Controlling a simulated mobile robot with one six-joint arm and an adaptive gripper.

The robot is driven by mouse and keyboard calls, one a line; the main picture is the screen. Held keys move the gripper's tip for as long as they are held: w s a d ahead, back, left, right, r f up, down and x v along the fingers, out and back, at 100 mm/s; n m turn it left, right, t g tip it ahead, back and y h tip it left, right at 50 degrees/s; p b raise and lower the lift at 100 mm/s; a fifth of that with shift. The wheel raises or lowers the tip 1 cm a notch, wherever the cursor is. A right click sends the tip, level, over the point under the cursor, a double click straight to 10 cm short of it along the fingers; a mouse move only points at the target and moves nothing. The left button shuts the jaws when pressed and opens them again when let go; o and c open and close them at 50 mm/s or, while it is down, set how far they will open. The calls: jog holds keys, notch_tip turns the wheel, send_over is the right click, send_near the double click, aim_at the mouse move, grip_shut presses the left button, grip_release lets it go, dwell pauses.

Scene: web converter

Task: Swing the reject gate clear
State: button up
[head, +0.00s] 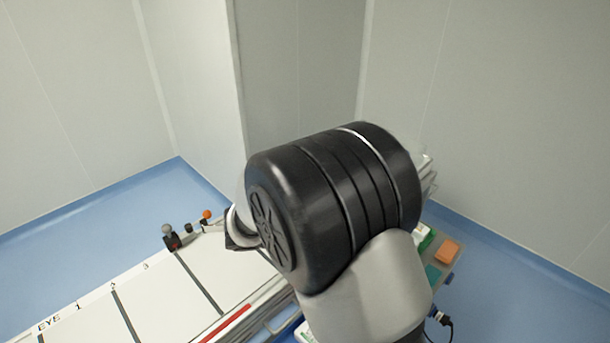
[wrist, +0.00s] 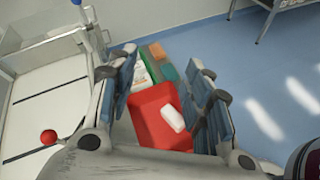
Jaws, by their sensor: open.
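My gripper (wrist: 163,78) is open in the wrist view, its two blue-grey padded fingers wide apart with nothing held between them. A red ball knob (wrist: 48,136) shows at the lower left of the wrist view, outside the left finger and beside the white table (wrist: 45,110). I cannot tell whether this knob belongs to the reject gate. A clear panel with a metal frame (wrist: 40,40) stands at the upper left; I cannot tell whether it is the gate. In the head view my black and grey arm hides the gripper and much of the table's right end.
A red tray (wrist: 147,118) holding a white block (wrist: 172,118) lies below, between the fingers. Green and orange items (wrist: 157,52) lie beyond it. In the head view, a grey ball knob (head: 167,229) and an orange ball (head: 206,214) stand at the table's back edge.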

jog(key=w+a+f+n+t+y, duration=0.1)
jog(key=w+a+f+n+t, duration=0.1)
jog(key=a+f+n+t, duration=0.1)
jog(key=w+a+f+n+t+y, duration=0.1)
jog(key=w+a+f+n+t, duration=0.1)
jog(key=a+f+n, duration=0.3)
jog(key=w+a+f+n+t+y, duration=0.1)
jog(key=w+a+f+n+t, duration=0.1)
jog(key=a+f+n+t, duration=0.2)
jog(key=shift+w+a+f+n+t+b, duration=0.15)
jog(key=shift+a+f, duration=0.35)
jog(key=shift+a, duration=0.7)
jog(key=shift+s+a+f+n+t+b, duration=0.1)
jog(key=shift+a+f, duration=0.4)
jog(key=shift+a, duration=0.65)
jog(key=shift+w+a+f+n+t+b, duration=0.15)
jog(key=shift+a+f, duration=0.35)
jog(key=shift+a, duration=0.7)
jog(key=b+x, duration=0.3)
jog(key=x, duration=1.4)
jog(key=shift+w, duration=0.1)
jog(key=shift+c, duration=0.6)
grip_shut()
